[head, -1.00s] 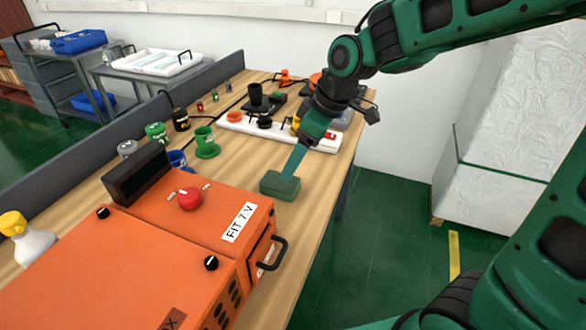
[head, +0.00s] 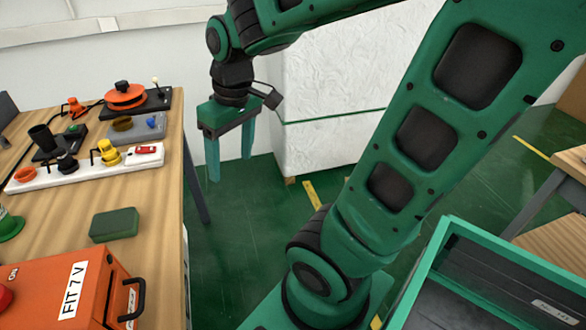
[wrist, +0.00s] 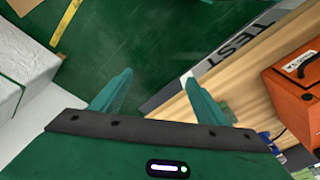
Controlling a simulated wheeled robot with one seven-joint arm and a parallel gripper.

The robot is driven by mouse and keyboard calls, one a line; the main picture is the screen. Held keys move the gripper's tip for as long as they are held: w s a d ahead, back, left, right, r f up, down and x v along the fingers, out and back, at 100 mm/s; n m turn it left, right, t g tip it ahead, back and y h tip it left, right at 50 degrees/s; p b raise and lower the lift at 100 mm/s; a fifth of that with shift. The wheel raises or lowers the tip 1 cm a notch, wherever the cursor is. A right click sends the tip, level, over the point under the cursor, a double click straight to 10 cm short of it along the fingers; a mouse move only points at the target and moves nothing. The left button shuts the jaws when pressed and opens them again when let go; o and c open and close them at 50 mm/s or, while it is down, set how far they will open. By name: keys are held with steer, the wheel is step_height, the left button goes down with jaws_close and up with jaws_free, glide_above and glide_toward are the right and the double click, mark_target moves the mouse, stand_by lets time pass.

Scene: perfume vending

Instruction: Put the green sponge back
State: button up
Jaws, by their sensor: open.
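The green sponge (head: 114,225) is a dark green block lying flat on the wooden table (head: 60,230), near its right edge and just behind the orange box. My gripper (head: 230,168) is open and empty, fingers pointing down. It hangs beyond the table's right edge, over the green floor, clear of the sponge. In the wrist view my open gripper (wrist: 158,75) has floor and the table edge beyond its fingers, with nothing between them.
The orange box (head: 60,285) labelled FIT 7 V stands at the table's front. A white strip (head: 45,180) with coloured parts lies behind the sponge. A white block (head: 330,90) stands behind my arm. A green-rimmed container (head: 430,265) is at lower right.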

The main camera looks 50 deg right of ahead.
steer(key=s+d+f+m+g, duration=0.1)
steer(key=s+d+m, duration=0.6)
steer(key=s, duration=0.5)
steer(key=shift+s+d+f+g+h, duration=0.3)
steer(key=shift+s+d+f+g, duration=0.05)
steer(key=shift+s+f+g, duration=0.05)
steer(key=shift+w, duration=0.1)
